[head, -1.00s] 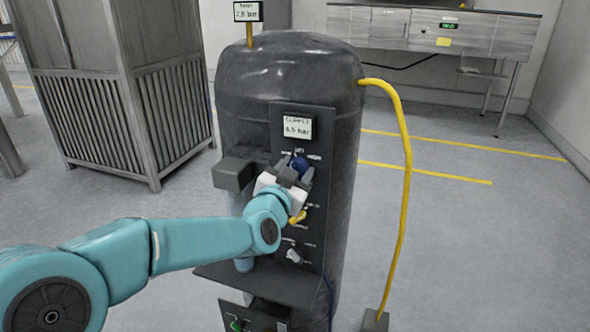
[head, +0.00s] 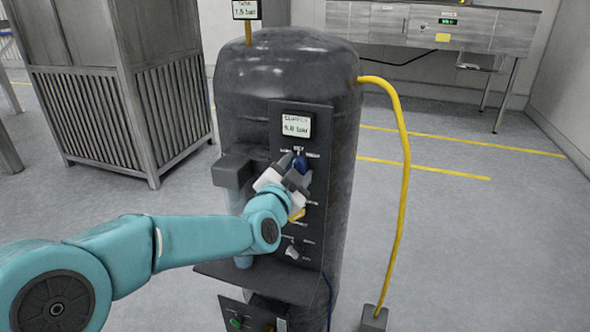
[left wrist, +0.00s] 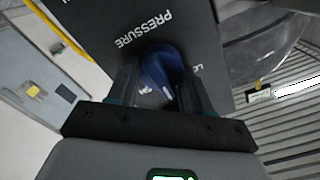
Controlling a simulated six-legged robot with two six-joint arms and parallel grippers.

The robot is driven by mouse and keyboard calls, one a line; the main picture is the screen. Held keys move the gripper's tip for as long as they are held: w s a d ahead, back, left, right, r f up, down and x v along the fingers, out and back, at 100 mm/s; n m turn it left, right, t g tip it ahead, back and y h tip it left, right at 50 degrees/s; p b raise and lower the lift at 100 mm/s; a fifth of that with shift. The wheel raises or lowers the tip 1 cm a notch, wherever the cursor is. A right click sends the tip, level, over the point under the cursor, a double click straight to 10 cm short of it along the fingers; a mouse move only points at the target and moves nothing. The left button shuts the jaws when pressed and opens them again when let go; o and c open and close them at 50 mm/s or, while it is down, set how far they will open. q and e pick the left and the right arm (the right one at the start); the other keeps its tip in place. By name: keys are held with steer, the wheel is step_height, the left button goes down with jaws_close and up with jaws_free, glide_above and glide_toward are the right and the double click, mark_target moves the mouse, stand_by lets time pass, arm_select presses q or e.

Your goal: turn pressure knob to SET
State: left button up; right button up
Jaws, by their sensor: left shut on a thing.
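The blue pressure knob (head: 301,163) is on the upper part of the black control panel (head: 313,238), on the front of a dark tank. My left gripper (head: 296,174) is on the knob and hides part of it. In the left wrist view, its two fingers stand on either side of the blue knob (left wrist: 165,72), shut on it. The word PRESSURE shows upside down beside the knob there, with other lettering partly hidden. A small word sits above the knob in the head view. The supply display (head: 296,126) is above it; its digits are blurred. My right gripper is out of view.
A yellow knob (head: 297,213) and a grey knob (head: 292,252) sit lower on the panel. A grey block (head: 232,171) juts out left of my gripper. A yellow hose (head: 404,180) hangs at the right of the tank (head: 340,180). Open floor lies to the right.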

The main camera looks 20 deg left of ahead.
arm_select(q)
steer(key=o, duration=1)
steer(key=shift+o, duration=0.2)
steer(key=s+b, duration=0.2)
steer(key=s, duration=1.4)
steer(key=shift+s+a, duration=0.2)
steer(key=shift+a, duration=0.05)
steer(key=shift+a, duration=0.1)
